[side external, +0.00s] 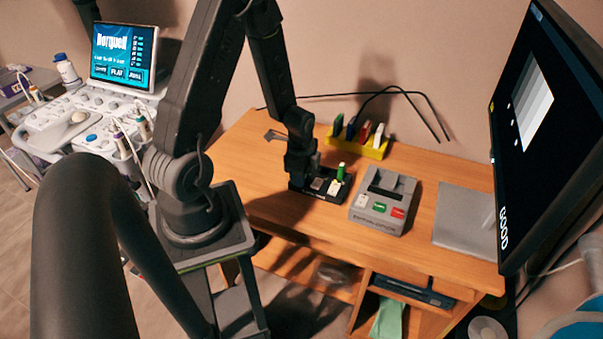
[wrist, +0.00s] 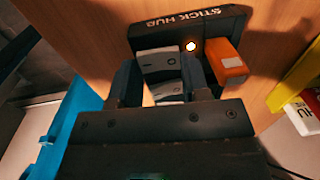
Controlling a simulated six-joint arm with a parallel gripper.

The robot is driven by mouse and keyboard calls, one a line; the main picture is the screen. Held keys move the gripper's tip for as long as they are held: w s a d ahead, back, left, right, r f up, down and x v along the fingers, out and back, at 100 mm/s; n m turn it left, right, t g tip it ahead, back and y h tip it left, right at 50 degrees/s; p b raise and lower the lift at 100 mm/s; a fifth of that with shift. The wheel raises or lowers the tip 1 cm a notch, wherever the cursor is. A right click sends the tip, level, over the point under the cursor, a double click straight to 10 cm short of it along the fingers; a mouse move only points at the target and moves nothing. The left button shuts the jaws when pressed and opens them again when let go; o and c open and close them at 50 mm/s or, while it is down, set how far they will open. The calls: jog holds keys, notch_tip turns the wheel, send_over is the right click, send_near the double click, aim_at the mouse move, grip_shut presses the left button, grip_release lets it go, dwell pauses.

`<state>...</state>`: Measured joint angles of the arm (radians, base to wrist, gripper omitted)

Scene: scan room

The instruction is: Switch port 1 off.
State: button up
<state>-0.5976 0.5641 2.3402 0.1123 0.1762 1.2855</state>
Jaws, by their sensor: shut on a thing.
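The dark stick hub (wrist: 205,25) lies on the desk, and it also shows in the side view (side external: 300,190). A stick in the hub looks orange in the wrist view (wrist: 227,65) and green in the side view (side external: 341,171). My gripper (wrist: 163,85) is low over the hub, shut with its fingers on either side of the lower switch (wrist: 166,89). The fingertips' exact contact is hidden.
A yellow rack (side external: 370,151) with several sticks stands behind the hub. A grey box with coloured buttons (side external: 382,200) is just right of it. A flat grey pad (side external: 465,222) and a monitor (side external: 548,120) are further right. The desk's left part is mostly clear.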

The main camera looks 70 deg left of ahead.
jog(key=shift+g+h, duration=0.3)
jog(key=shift+h, duration=0.1)
jog(key=o, duration=0.9)
